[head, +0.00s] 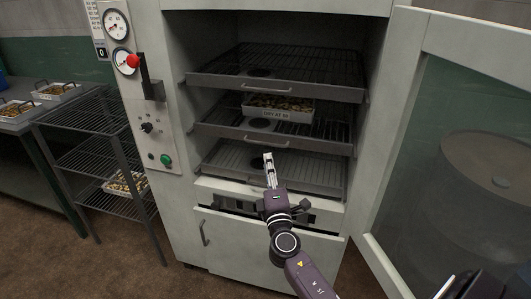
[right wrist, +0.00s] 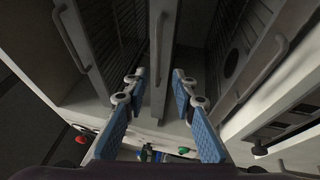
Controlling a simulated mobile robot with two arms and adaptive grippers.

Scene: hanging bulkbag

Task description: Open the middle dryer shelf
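The dryer (head: 177,200) stands with its door open to the right. Its middle shelf (head: 215,131) is a wire rack pushed in, with a bar handle (head: 266,141) at its front edge. A labelled tray of food pieces (head: 278,114) sits on it. My right gripper (head: 268,157) is just below and in front of that handle in the head view. In the right wrist view its blue-padded fingers (right wrist: 160,78) are apart and empty, with the middle shelf handle (right wrist: 158,35) ahead, in line with the gap. My left gripper is not in view.
The top shelf (head: 267,88) and bottom shelf (head: 235,178) are also pushed in. The open door (head: 400,150) bounds the right side. A wire rack (head: 90,155) and a table with trays (head: 20,122) stand at left.

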